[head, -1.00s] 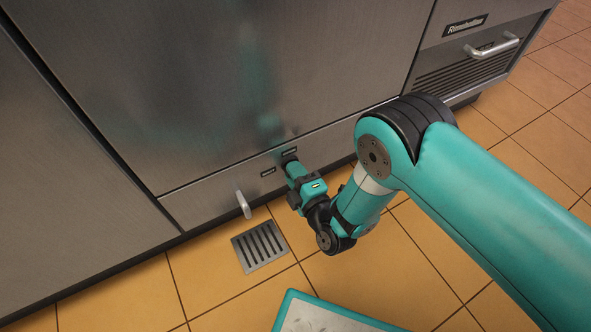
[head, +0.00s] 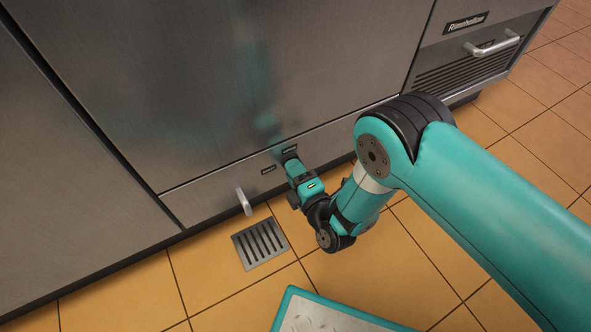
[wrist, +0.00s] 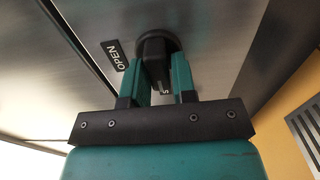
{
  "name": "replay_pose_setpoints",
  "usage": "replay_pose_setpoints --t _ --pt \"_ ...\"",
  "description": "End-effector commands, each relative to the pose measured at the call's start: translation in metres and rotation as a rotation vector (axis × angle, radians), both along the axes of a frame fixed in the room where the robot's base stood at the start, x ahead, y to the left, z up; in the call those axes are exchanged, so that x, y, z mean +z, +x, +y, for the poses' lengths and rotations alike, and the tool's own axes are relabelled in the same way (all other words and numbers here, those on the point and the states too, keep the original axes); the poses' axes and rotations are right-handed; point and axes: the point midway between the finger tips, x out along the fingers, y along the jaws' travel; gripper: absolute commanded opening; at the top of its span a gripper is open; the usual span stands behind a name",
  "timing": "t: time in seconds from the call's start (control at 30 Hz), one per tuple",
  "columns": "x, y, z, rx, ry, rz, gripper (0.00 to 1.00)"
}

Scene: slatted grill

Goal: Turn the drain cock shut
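The drain cock (wrist: 155,60) is a black knob with a bar grip on a round base, set in the steel front panel. It shows in the wrist view between the two teal fingers of my gripper (wrist: 161,75), which lie against its sides and appear shut on it. An OPEN label (wrist: 115,56) is left of the knob. A second label, with an S showing, is mostly hidden between the fingers. In the head view my gripper (head: 291,166) reaches the low panel, and its own body hides the knob.
A pale spout (head: 244,202) sticks out of the panel left of my gripper, above a slotted floor drain (head: 260,245). Two small dark labels are on the panel. Orange tiled floor (head: 390,265) is open to the right.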

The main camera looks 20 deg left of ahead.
Motion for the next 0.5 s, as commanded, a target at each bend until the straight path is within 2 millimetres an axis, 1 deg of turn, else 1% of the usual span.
replay_pose_setpoints --t 0.03,0.07,0.37,0.5 --pt "0.0 -0.001 0.0 0.001 0.0 0.001 0.38" --pt "0.0 0.0 0.0 0.001 0.0 0.001 0.44" --pt "0.001 0.0 -0.002 -0.003 0.001 0.001 0.45" --pt "0.003 -0.008 -0.011 -0.004 -0.002 0.003 0.45"
